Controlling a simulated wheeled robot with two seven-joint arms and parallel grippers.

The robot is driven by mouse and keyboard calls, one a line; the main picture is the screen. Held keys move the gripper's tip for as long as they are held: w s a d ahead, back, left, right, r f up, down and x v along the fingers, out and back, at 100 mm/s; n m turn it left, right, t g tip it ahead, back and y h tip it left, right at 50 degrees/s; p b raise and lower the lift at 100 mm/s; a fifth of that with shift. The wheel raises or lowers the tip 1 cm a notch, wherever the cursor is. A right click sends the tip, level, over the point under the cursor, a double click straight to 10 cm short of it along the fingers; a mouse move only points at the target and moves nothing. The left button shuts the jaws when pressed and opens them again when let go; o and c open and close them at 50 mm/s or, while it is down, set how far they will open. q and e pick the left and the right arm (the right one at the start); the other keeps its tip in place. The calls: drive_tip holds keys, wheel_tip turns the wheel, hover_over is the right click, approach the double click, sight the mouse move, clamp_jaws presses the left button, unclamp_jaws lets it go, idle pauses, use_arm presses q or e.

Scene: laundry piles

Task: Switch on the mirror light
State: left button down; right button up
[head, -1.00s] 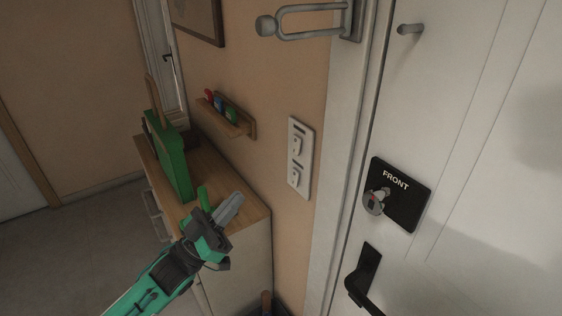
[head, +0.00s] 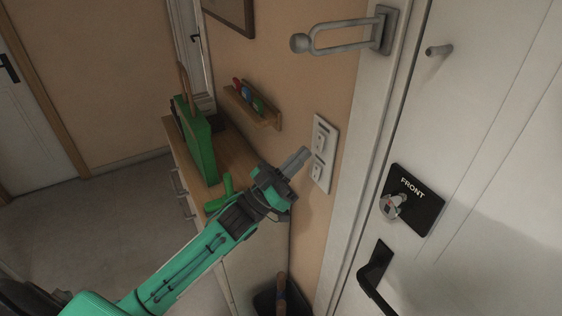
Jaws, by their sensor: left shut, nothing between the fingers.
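A white switch plate (head: 331,130) with two switches, one above the other, is on the orange wall beside the door frame. The upper switch (head: 321,138) and the lower switch (head: 317,172) both show. My left gripper (head: 304,154) is shut and empty, its fingertips just left of the plate, between the two switches in the picture. I cannot tell whether it touches the plate. No lit mirror light can be made out. My right gripper is not in view.
A wooden-topped cabinet (head: 232,158) stands along the wall with a green bag (head: 199,145) on it. A small shelf (head: 250,108) holds coloured items. A metal latch (head: 345,35) juts out above the plate. The door (head: 500,130) has a black handle (head: 374,268).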

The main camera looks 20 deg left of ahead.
use_arm(q)
drive_tip(key=shift+w+d+f, duration=0.15)
drive_tip(key=shift+w+d, duration=0.35)
drive_tip(key=shift+w, duration=0.15)
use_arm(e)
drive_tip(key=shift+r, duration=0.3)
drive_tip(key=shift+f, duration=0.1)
